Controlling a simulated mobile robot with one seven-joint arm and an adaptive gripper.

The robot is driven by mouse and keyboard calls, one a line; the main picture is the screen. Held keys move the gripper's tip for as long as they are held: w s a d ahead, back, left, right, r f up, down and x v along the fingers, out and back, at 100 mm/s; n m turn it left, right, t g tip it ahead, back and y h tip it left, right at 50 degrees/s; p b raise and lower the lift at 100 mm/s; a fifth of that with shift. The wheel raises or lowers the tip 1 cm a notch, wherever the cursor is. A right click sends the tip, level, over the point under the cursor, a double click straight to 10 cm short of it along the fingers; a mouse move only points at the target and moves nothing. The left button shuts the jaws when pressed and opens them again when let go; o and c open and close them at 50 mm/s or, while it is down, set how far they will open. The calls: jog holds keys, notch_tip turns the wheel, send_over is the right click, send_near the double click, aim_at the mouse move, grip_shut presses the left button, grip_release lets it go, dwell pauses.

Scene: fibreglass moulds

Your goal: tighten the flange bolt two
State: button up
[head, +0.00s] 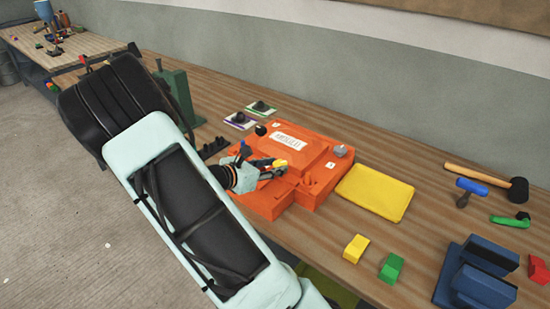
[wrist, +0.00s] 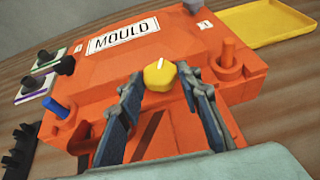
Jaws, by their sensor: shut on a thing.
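The orange mould (head: 315,172) lies on the bench with a white "MOULD" plate on top; it also fills the wrist view (wrist: 110,75). My gripper (head: 268,168) is at its near edge. In the wrist view my gripper (wrist: 161,85) has its fingers on either side of a yellow faceted knob (wrist: 160,76) with a white mark on top, and is shut on it. The knob also shows in the head view (head: 281,163). The knob's lower part is hidden.
A black knob (head: 260,130) and a grey one (head: 340,151) sit at the mould's other corners. A yellow tray (head: 375,192) lies to the right. Yellow (head: 355,248) and green (head: 391,267) blocks, a mallet (head: 518,190) and blue holders (head: 475,275) are further right.

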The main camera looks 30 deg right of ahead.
jog(key=shift+w+m+g+p, duration=0.2)
jog(key=shift+m+g+p, duration=0.25)
jog(key=shift+m+g, duration=0.3)
jog(key=shift+w+m+g+p, duration=0.2)
jog(key=shift+m+g+p, duration=0.25)
jog(key=shift+m+g, duration=0.3)
jog(key=shift+g, duration=0.3)
jog(key=o, duration=1.2)
jog(key=shift+c, duration=0.2)
jog(key=v, duration=1.2)
jog(key=shift+a+f, duration=0.15)
jog(key=shift+f, duration=0.1)
jog(key=shift+w+h, duration=0.1)
jog(key=shift+h, duration=0.2)
